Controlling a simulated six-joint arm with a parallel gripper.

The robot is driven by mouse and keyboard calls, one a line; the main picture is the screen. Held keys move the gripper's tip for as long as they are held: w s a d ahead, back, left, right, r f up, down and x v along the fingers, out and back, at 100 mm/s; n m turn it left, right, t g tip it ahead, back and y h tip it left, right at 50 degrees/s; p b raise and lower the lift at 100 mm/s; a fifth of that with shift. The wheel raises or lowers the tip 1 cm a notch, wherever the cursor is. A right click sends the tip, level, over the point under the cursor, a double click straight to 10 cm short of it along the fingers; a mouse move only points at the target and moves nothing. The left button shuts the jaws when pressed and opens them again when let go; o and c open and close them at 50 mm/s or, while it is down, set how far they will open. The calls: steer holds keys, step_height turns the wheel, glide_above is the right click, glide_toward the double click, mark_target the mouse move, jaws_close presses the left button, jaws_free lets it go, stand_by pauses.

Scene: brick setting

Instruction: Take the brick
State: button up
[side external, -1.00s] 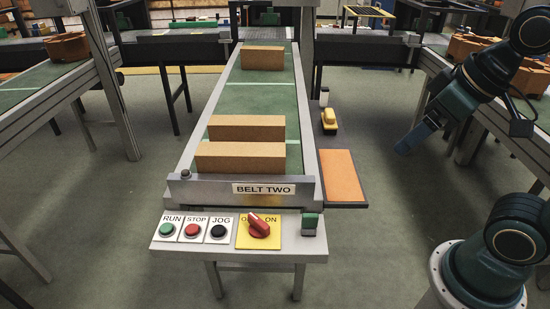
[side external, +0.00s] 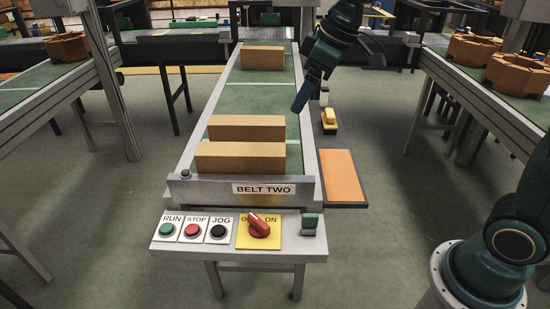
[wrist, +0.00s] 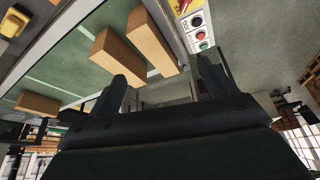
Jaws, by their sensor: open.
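Three tan bricks lie on the green belt marked BELT TWO (side external: 252,98). The front brick (side external: 240,157) is by the belt's near end, with the second brick (side external: 246,126) close behind it. The far brick (side external: 262,57) is near the back. In the wrist view, the front brick (wrist: 150,42), second brick (wrist: 117,58) and far brick (wrist: 38,104) show beyond the fingers. My gripper (side external: 299,104) is above the belt's right edge, right of the second brick, pointing down and left. Its fingers (wrist: 168,84) are apart and empty, touching no brick.
A control panel (side external: 168,247) with RUN, STOP and JOG buttons and a red switch (side external: 259,225) stands at the belt's near end. An orange panel (side external: 342,175) and a yellow item (side external: 329,118) are right of the belt. Other belts with brown parts (side external: 474,48) flank it.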

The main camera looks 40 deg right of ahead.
mark_target(242, 149)
steer(key=w+a+f+n, duration=0.1)
steer(key=w+f, duration=0.3)
steer(key=w, duration=0.2)
steer(key=w+a+f+n+g+y, duration=0.1)
steer(key=w+f+n, duration=0.1)
steer(key=w, duration=0.4)
steer(key=shift+w+f, duration=0.2)
steer(key=shift+f, duration=0.7)
steer(key=shift+f, duration=0.1)
steer(key=shift+x, duration=4.2)
steer(key=shift+a, duration=0.1)
steer(key=shift+x, duration=2.55)
steer(key=shift+s, duration=0.1)
